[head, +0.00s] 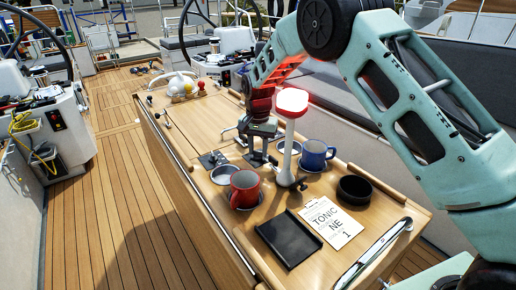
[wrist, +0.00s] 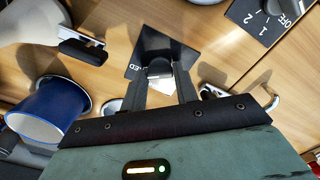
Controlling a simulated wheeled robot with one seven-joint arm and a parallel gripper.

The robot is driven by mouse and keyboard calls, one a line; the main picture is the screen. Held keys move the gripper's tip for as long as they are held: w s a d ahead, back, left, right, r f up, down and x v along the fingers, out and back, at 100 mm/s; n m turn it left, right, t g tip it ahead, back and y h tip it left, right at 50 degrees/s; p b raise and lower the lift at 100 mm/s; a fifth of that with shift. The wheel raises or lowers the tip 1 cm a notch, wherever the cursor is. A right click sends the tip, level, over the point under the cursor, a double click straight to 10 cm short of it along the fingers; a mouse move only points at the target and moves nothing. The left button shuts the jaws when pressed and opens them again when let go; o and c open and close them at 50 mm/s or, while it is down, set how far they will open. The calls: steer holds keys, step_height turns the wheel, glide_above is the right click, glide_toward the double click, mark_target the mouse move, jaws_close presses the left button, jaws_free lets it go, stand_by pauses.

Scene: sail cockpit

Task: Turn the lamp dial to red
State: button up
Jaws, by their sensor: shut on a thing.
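The lamp (head: 291,102) stands on a white stem on the wooden table, and its head glows red. My gripper (head: 258,158) points down at the tabletop left of the lamp stem. In the wrist view its two fingers are closed around the small dark knob of the lamp dial (wrist: 158,70). The dial's black plate (wrist: 155,42) shows beyond the fingertips, with the letters "ED" at its left edge. The fingers hide much of the knob, so its exact pointing is hard to read. The dial is mostly hidden behind my gripper in the head view.
A red mug (head: 245,188) and a blue mug (head: 314,156) stand near my gripper. A black switch plate marked OFF, 1, 2 (wrist: 262,18) is close by. A black bowl (head: 354,190), a black tray (head: 288,240) and a printed card (head: 324,220) occupy the near end.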

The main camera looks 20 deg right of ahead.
stand_by(0.4)
steer(key=o, duration=1)
steer(key=shift+c, duration=0.2)
step_height(320, 180, up, 18)
steer(key=b, duration=0.3)
steer(key=shift+f, duration=0.25)
steer(key=s+a+f+n, duration=0.1)
steer(key=s+a+n, duration=0.25)
steer(key=s, duration=0.65)
steer(key=s+a+f+n+y, duration=0.1)
steer(key=s+a+n, duration=0.25)
steer(key=s, duration=0.75)
steer(key=s+a+f+n, duration=0.2)
steer(key=s+a+n, duration=0.15)
steer(key=s, duration=0.65)
steer(key=s+d+f+n, duration=0.3)
steer(key=s+d+n, duration=0.1)
steer(key=s, duration=0.7)
steer(key=shift+f, duration=0.2)
